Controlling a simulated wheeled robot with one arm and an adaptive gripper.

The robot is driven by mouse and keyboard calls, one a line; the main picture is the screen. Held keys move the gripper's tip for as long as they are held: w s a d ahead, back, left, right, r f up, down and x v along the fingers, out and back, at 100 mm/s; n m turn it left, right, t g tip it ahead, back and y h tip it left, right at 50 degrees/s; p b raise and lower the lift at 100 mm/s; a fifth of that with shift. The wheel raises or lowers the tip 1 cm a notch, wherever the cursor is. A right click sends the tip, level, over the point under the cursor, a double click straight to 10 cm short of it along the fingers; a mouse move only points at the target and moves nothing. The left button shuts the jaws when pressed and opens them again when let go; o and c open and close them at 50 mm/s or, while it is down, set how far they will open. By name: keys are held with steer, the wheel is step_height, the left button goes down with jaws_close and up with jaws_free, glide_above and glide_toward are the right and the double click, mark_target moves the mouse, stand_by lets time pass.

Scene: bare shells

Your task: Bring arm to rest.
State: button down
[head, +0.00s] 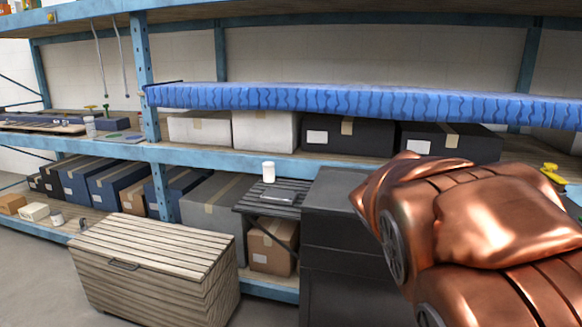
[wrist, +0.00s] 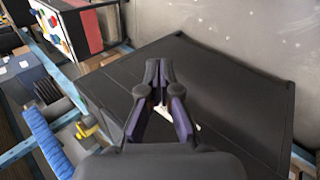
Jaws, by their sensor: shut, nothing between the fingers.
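My gripper (wrist: 159,75) shows in the wrist view with its dark, purple-edged fingers together and nothing held between them. It appears over a dark flat-topped surface (wrist: 225,85). A small white thing (wrist: 190,119) shows partly behind the fingers; I cannot tell what it is. In the head view, my copper-coloured arm fills the lower right, and the gripper itself is not visible there.
Blue-framed shelving (head: 205,157) holds several boxes and a blue wavy-edged slab (head: 350,103). A slatted wooden chest (head: 150,250), a small black slatted table (head: 265,208) bearing a white cylinder (head: 268,171), and a dark cabinet (head: 335,240) stand in front. Floor shows at lower left.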

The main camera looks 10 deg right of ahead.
steer(key=s+a+n+y+p, duration=0.1)
steer(key=s+a+y+p, duration=0.2)
steer(key=s+a, duration=0.3)
steer(key=s+a+n+y+p, duration=0.2)
steer(key=s+a+y+p, duration=0.2)
steer(key=a, duration=1)
steer(key=shift+s+r+t+p, duration=0.4)
steer(key=shift+s+p, duration=0.5)
steer(key=shift+p, duration=0.05)
